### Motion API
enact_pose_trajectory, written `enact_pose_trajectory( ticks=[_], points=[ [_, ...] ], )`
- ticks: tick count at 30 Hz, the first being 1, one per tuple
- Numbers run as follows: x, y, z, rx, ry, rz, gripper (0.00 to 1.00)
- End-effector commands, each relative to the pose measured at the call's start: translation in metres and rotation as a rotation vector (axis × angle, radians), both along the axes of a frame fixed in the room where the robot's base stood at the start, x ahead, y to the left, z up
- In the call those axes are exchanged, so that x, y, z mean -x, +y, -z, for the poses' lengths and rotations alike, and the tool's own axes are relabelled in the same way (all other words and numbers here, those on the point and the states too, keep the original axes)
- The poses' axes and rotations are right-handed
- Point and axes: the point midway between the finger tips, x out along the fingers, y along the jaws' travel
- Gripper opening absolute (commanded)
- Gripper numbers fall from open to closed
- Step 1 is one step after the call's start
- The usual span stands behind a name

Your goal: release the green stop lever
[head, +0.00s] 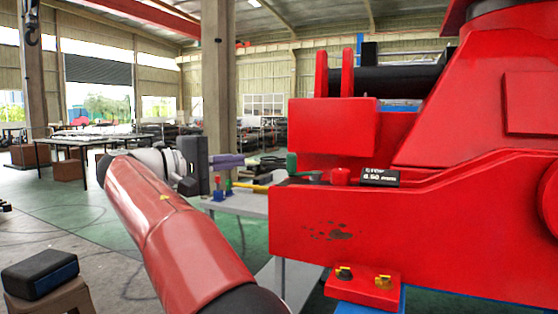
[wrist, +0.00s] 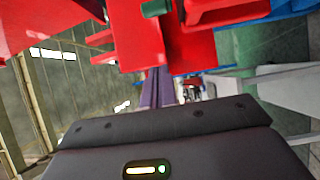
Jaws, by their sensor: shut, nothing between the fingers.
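The green stop lever (head: 293,165) stands at the left end of the red crane body, with a green foot running right along a ledge. My gripper (head: 241,159), with purple fingers, is shut and empty. In the head view its tips appear left of the lever, with a visible gap. In the wrist view the shut fingers (wrist: 158,75) point toward the red structure, and a green piece (wrist: 155,8), probably the lever, is at the top edge.
A yellow bar (head: 254,187) lies below my fingers, near a grey table (head: 245,203) with small red and blue items. The red crane body (head: 400,225) fills the right side. A red block (head: 335,127) overhangs the lever area. A stool (head: 52,299) with a black box stands lower left.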

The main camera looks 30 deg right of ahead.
Motion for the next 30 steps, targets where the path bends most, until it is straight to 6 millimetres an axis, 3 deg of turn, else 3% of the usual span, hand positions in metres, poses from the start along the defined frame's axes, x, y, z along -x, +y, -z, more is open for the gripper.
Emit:
enact_pose_trajectory(
  ticks=[8,19,24,30],
  points=[
    [-0.002,-0.027,0.0,-0.001,-0.001,0.004,0.0],
    [-0.012,-0.105,-0.001,-0.001,0.0,0.004,0.0],
    [0.014,-0.094,0.0,-0.001,-0.001,-0.003,0.0],
    [0.026,-0.091,0.0,-0.001,0.0,-0.001,0.0]
  ],
)
